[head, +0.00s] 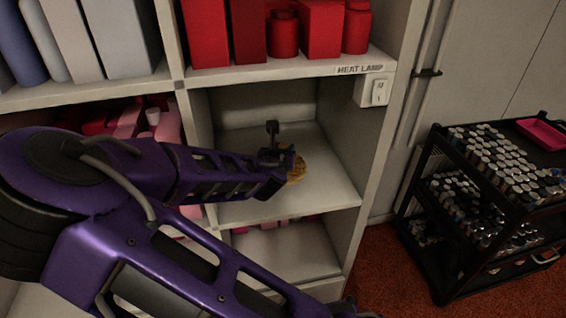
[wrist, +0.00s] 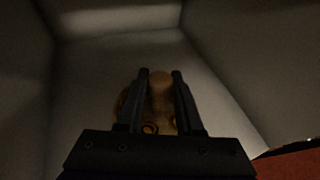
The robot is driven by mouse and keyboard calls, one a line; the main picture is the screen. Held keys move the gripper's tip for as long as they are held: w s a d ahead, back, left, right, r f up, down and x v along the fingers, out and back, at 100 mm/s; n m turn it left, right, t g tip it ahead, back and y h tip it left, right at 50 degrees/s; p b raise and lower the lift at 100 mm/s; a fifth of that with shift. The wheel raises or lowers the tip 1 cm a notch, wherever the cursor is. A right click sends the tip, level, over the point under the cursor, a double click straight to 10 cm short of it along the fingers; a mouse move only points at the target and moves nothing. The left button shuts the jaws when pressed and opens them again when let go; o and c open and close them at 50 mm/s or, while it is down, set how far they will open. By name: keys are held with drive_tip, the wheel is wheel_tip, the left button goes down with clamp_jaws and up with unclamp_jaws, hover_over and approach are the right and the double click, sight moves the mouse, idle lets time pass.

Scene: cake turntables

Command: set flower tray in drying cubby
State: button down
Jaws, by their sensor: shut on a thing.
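The flower tray (head: 298,169) shows as a small yellow-orange piece at the end of my gripper (head: 288,160), inside the open middle cubby (head: 332,185) under the "HEAT LAMP" label. In the wrist view my gripper (wrist: 160,74) is shut on the tan tray (wrist: 161,92), with orange ring-like shapes near the finger bases. My fingers and arm hide much of the tray. I cannot tell whether its underside touches the cubby floor.
Red boxes and jars (head: 283,34) fill the shelf above. A switch (head: 379,92) sits on the cubby's right post. Pink items (head: 150,118) fill the cubby to the left. The cubby floor around the tray looks clear.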

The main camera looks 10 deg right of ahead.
drive_tip(key=shift+f+b, duration=0.6)
drive_tip(key=shift+f, duration=1.25)
drive_tip(key=shift+f, duration=0.2)
drive_tip(key=c, duration=0.6)
unclamp_jaws()
drive_tip(key=shift+o, duration=0.2)
drive_tip(key=shift+r, duration=0.1)
drive_tip(key=shift+r, duration=0.15)
drive_tip(key=p+v, duration=0.5)
drive_tip(key=v, duration=0.7)
drive_tip(key=shift+p, duration=0.3)
